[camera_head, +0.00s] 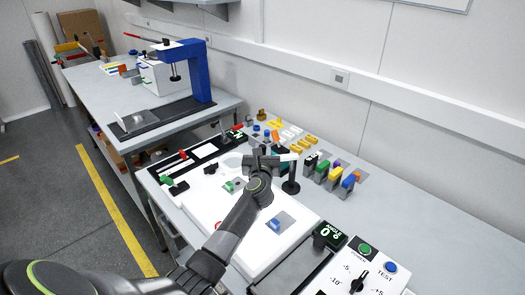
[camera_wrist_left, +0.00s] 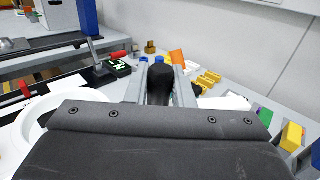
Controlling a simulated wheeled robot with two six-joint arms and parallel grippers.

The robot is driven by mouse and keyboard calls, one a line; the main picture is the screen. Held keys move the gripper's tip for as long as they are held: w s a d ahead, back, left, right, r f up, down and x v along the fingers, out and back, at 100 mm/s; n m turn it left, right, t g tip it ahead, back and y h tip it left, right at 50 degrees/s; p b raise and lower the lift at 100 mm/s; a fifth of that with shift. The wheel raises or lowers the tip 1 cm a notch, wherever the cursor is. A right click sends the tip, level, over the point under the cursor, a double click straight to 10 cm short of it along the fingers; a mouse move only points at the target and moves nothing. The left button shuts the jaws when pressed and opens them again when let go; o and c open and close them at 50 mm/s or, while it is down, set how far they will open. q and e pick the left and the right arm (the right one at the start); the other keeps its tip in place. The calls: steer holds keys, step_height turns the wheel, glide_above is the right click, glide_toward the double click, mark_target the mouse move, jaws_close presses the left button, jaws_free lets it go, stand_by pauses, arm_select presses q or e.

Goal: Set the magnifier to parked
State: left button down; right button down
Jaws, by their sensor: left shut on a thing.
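My left gripper (camera_head: 268,150) reaches over the white light panel at the middle of the bench. In the left wrist view its two fingers (camera_wrist_left: 162,78) are closed on a black rounded handle (camera_wrist_left: 158,88), which I take to be the magnifier's. A short white arm (camera_head: 287,157) shows just right of the gripper, above a black post (camera_head: 290,177) on a round base. A white ring (camera_wrist_left: 30,118) shows at left in the wrist view, partly hidden by my gripper body. I cannot tell how the magnifier is set. My right gripper is out of view.
Several coloured blocks (camera_head: 334,177) stand in a row to the right of the post. Yellow parts (camera_head: 296,147) lie behind it. A control box (camera_head: 360,272) with green and blue buttons is at the front right. A blue stand (camera_head: 197,72) is on the far bench.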

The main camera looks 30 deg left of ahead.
arm_select(q)
steer(key=shift+w+a+r+m+t+h+p, duration=0.15)
steer(key=shift+w+a+m+t+h+p, duration=0.3)
steer(key=shift+m+h+p, duration=0.45)
steer(key=w+m+h+b, duration=0.3)
steer(key=h+b, duration=0.1)
steer(key=h, duration=0.1)
steer(key=w+m+g+h+b, duration=0.1)
steer(key=w+m+h+b, duration=0.1)
steer(key=m+h+b, duration=0.1)
steer(key=w+m+g+h+b, duration=0.1)
steer(key=w+m+h+b, duration=0.2)
steer(key=h+b, duration=0.2)
steer(key=shift+w+a+h, duration=0.25)
steer(key=shift+w+h, duration=0.1)
steer(key=shift+h, duration=0.65)
